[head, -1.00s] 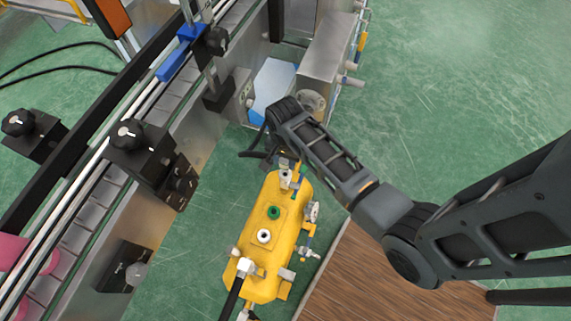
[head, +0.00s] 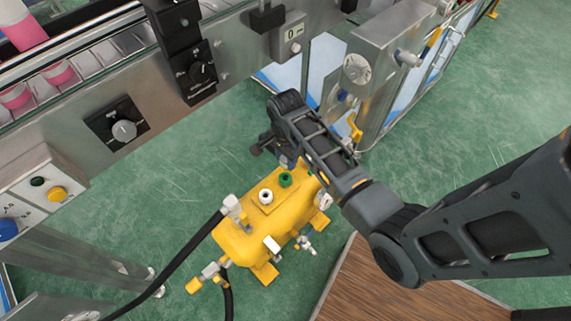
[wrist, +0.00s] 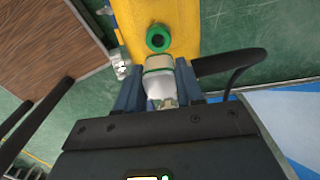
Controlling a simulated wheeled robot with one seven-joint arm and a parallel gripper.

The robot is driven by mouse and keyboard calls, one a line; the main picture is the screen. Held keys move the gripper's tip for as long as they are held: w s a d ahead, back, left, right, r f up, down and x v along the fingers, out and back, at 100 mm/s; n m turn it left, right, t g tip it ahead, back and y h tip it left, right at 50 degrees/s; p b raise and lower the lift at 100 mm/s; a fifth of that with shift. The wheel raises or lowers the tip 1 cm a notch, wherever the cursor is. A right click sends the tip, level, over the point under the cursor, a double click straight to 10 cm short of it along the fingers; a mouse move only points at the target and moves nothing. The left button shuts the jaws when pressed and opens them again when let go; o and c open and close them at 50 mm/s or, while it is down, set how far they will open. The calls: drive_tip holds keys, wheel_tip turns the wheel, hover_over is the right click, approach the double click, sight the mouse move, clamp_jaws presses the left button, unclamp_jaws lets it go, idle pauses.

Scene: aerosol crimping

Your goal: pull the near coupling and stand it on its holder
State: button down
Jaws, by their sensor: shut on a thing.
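My gripper (wrist: 158,82) is shut on a pale coupling (wrist: 160,72) with a green band, held between its blue fingers in the wrist view. The coupling is at the end of the yellow tank (wrist: 185,15), beside a green ring-shaped holder (wrist: 158,39) with a dark centre. I cannot tell whether it is still seated on its fitting. In the head view my arm hides the coupling and fingertips; the green holder (head: 285,180) and a white holder (head: 266,196) stand bare on the tank (head: 240,239). Another coupling (head: 234,208) with a black hose sits at the tank's far-left end.
A black hose (wrist: 240,62) curves beside my gripper in the wrist view. The conveyor machine (head: 215,115) runs behind the tank. A brown wooden surface (head: 390,285) lies to the right. Green floor (head: 215,150) is open between tank and machine.

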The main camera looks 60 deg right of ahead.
drive_tip(key=shift+a+f, duration=0.2)
drive_tip(key=shift+a, duration=0.15)
drive_tip(key=shift+f, duration=0.1)
wheel_tip(320, 180, down, 4)
drive_tip(key=b, duration=0.5)
drive_tip(key=shift+f, duration=0.65)
drive_tip(key=shift+p, duration=0.95)
idle(0.9)
drive_tip(key=shift+f, duration=0.45)
idle(0.6)
drive_tip(key=shift+p, duration=0.5)
idle(1.0)
idle(0.5)
